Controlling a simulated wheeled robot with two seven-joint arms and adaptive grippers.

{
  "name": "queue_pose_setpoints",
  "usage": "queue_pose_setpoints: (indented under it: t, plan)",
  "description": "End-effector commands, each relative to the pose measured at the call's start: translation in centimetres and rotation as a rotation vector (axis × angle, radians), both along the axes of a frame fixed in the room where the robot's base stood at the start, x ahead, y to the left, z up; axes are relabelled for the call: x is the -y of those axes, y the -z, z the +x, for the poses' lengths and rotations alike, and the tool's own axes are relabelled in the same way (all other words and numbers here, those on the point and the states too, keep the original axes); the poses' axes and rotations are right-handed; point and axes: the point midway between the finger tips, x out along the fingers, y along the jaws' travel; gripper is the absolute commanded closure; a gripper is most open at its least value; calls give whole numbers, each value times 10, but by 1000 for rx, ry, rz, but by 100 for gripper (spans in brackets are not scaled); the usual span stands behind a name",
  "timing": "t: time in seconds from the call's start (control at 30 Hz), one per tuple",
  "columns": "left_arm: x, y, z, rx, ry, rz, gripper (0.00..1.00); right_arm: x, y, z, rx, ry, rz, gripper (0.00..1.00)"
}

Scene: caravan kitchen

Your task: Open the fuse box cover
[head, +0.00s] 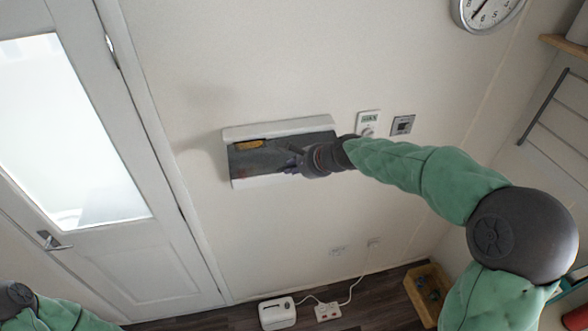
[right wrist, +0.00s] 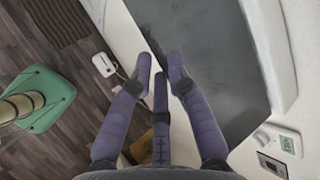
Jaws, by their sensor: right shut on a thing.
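The fuse box (head: 280,127) is a wide white housing on the wall in the middle of the head view. Its cover (head: 258,162) is a dark grey panel with a yellow label at the upper left. My right gripper (head: 293,162) is at the right part of the cover. In the right wrist view its purple fingers (right wrist: 160,72) are close together at the long edge of the cover (right wrist: 215,60), shut on it. The exact grip is partly hidden, and I cannot tell how far the cover stands out. My left gripper is out of view.
A white door (head: 150,240) with a bright window is at left. A thermostat (head: 368,120) and a switch plate (head: 402,125) are right of the box. Below, a white device (head: 277,313), a power strip (head: 327,312) and a wooden crate (head: 411,292) are on the floor.

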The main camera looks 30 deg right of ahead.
Motion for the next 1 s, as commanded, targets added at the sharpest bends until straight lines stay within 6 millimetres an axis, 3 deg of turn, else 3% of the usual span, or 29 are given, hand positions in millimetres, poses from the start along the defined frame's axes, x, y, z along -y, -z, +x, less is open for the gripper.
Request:
queue_pose_setpoints:
  t: [0.03, 0.33, 0.37, 0.4, 1.0]
  plan:
    - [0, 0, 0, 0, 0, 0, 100, 7, -7, 5, 23, 11, -14, 100]
    - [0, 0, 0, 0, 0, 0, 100, 7, -7, 5, 22, 11, -15, 100]
    - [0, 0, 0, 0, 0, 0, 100, 7, -7, 5, 22, 11, -15, 74]
    - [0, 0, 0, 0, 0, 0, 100, 7, -6, 5, 21, 12, -14, 67]
    - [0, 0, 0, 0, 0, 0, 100, 4, -6, 0, 11, 8, -7, 67]
